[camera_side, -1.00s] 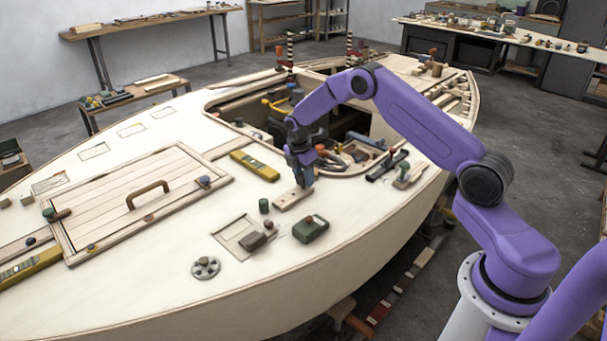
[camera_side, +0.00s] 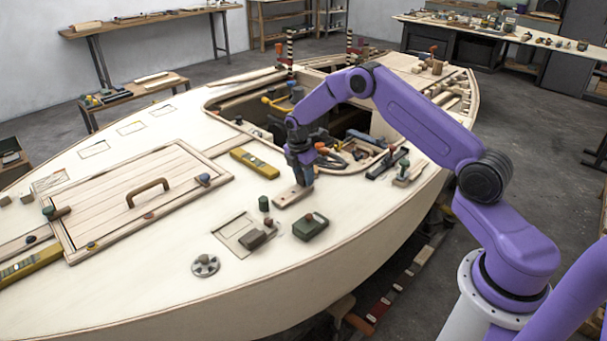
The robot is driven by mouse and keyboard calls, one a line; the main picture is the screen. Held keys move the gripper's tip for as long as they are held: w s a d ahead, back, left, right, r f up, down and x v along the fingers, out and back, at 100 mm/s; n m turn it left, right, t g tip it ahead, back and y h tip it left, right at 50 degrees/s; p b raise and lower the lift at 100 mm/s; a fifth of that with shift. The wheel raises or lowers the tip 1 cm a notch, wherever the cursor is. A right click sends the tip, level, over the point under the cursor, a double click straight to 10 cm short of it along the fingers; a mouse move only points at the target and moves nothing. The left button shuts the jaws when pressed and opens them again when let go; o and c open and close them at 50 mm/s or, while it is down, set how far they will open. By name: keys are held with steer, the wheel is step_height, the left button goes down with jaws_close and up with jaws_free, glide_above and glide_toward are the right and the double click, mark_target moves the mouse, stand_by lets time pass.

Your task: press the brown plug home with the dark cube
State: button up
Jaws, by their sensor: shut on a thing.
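My gripper (camera_side: 303,180) points straight down over the right end of a small pale wooden block (camera_side: 290,198) on the deck. Its jaws are shut on a small dark thing, which I take to be the dark cube; the fingers mostly hide it. The fingertips are at or just above the block's top, and I cannot tell whether the cube touches anything. I cannot make out the brown plug under the gripper; the jaws and cube cover that spot.
A yellow level (camera_side: 254,164) lies to the left. The open cockpit with tools is behind. Bare deck (camera_side: 150,280) lies front left.

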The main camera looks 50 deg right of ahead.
steer(key=shift+s+f, duration=0.1)
steer(key=shift+f, duration=0.6)
stand_by(0.7)
steer(key=shift+r, duration=2.3)
